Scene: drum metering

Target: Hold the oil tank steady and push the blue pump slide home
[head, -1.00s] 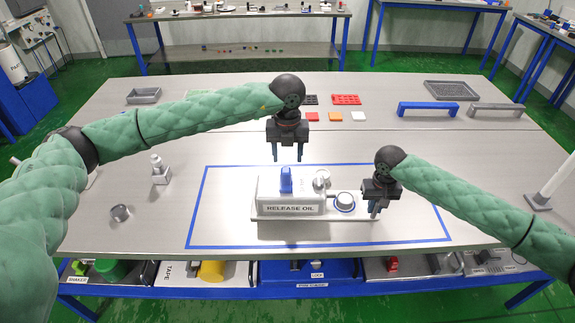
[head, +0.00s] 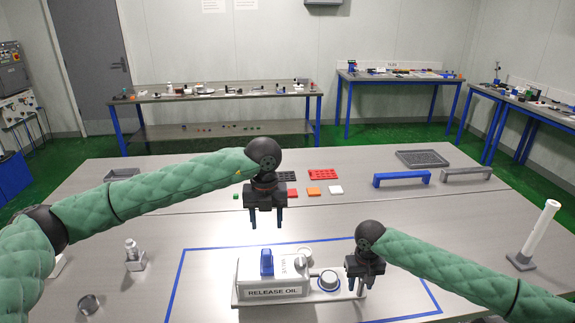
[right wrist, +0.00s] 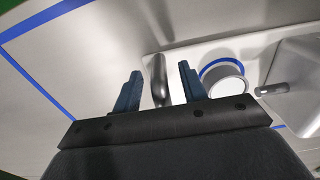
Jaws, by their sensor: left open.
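The oil tank (head: 276,293) is a white box labelled RELEASE OIL on a pale base plate, at the bottom middle of the head view. The blue pump slide (head: 267,262) stands up from its top. My left gripper (head: 265,222) is open and empty, above and apart from the slide. My right gripper (head: 365,285) is at the right end of the base plate. In the right wrist view, its fingers (right wrist: 160,92) are apart on either side of a grey bar handle (right wrist: 158,78), with gaps showing. The handle is mostly hidden in the head view.
A round blue-ringed cap (head: 329,280) sits on the plate beside the tank. Blue tape (head: 178,272) outlines the area. A small bottle (head: 134,258) and metal ring (head: 88,304) stand left; a white post (head: 540,232) stands right. Coloured blocks and trays lie behind.

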